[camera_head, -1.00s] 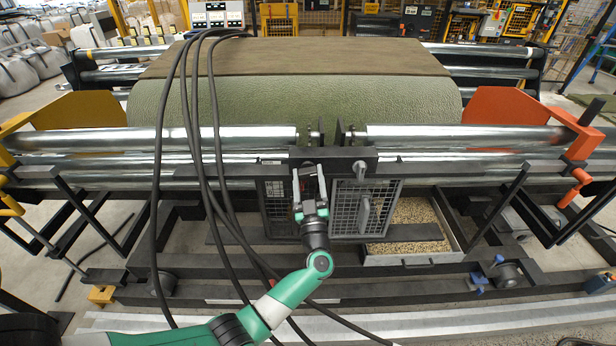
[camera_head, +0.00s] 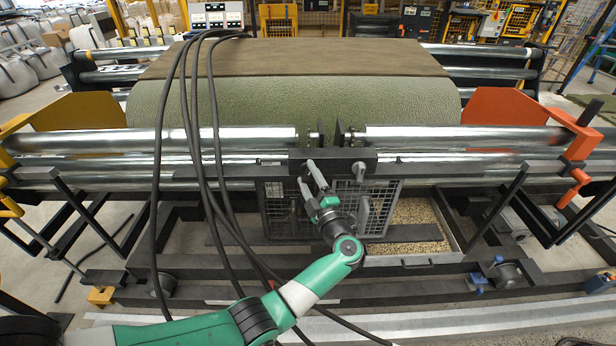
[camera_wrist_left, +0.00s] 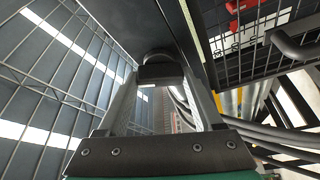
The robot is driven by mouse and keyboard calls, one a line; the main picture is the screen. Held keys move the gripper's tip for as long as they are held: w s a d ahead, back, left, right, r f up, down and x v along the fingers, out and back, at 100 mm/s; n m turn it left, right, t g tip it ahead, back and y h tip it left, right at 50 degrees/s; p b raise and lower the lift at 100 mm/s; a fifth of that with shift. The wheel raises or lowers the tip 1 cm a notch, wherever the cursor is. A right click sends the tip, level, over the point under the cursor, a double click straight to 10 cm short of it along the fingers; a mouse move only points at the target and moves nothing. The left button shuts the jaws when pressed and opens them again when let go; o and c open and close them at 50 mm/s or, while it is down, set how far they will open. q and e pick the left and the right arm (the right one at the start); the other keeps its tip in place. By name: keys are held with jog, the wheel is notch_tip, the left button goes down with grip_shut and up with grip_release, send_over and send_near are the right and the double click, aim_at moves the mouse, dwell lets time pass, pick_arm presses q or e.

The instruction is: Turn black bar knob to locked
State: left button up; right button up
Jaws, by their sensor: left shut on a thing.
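My left gripper (camera_head: 306,173) is at the dark housing between the silver rollers, with its fingers tilted to upper left. In the left wrist view, the black bar knob (camera_wrist_left: 160,70) sits between the far ends of the two grey fingers, and the gripper is shut on it. The knob is hidden by the fingers in the head view. I cannot read any locked mark beside it. My right gripper is in neither view.
Two mesh doors are below the housing, the right one (camera_head: 350,212) partly behind my gripper. A gravel tray (camera_head: 425,261) is to their right. Black cables (camera_head: 205,150) hang at the left. A green turf roll (camera_head: 300,100) lies behind the rollers.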

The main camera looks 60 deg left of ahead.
pick_arm(q)
jog(key=shift+r+n+h+p, duration=0.1)
jog(key=shift+n+h+p, duration=0.7)
jog(key=shift+n, duration=1.5)
jog(key=o, duration=1.4)
jog(key=shift+c, duration=0.2)
jog(key=shift+d, duration=0.1)
jog(key=shift+d, duration=0.4)
jog(key=d+p, duration=0.1)
jog(key=d, duration=0.9)
jog(key=shift+s+d, duration=0.25)
jog(key=shift+d, duration=0.1)
